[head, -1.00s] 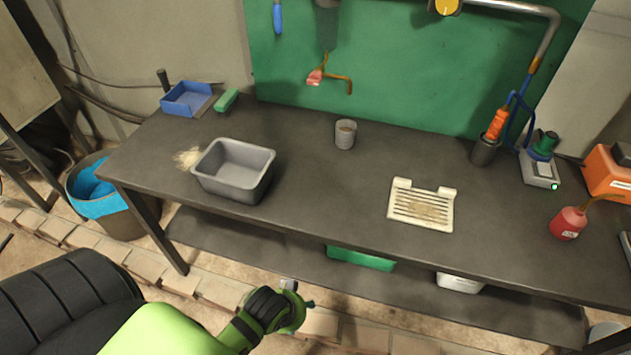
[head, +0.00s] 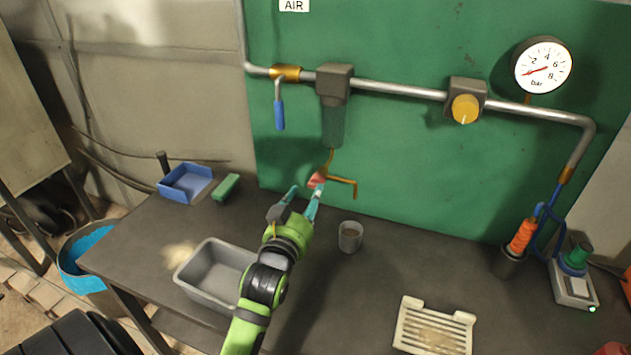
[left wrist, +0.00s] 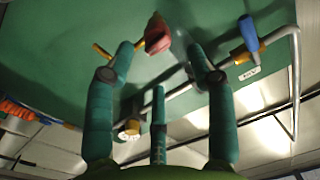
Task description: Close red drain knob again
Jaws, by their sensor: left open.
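The red drain knob (head: 316,180) sits on a brass drain below the dark filter bowl (head: 333,122). A brass spout (head: 345,183) bends down to its right. My left gripper (head: 304,198) is open, its teal fingers pointing up at the knob. In the left wrist view the red knob (left wrist: 157,35) shows beyond the open fingertips (left wrist: 160,55), nearer the left one, with nothing held. In the head view one fingertip lies close below the knob; I cannot tell whether it touches. My right gripper is not in view.
A grey cup (head: 350,237) stands on the bench below the spout. A grey bin (head: 212,268) lies beneath my left arm. The blue valve handle (head: 279,115) hangs left of the filter. A yellow regulator knob (head: 465,109) and gauge (head: 543,66) are to the right.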

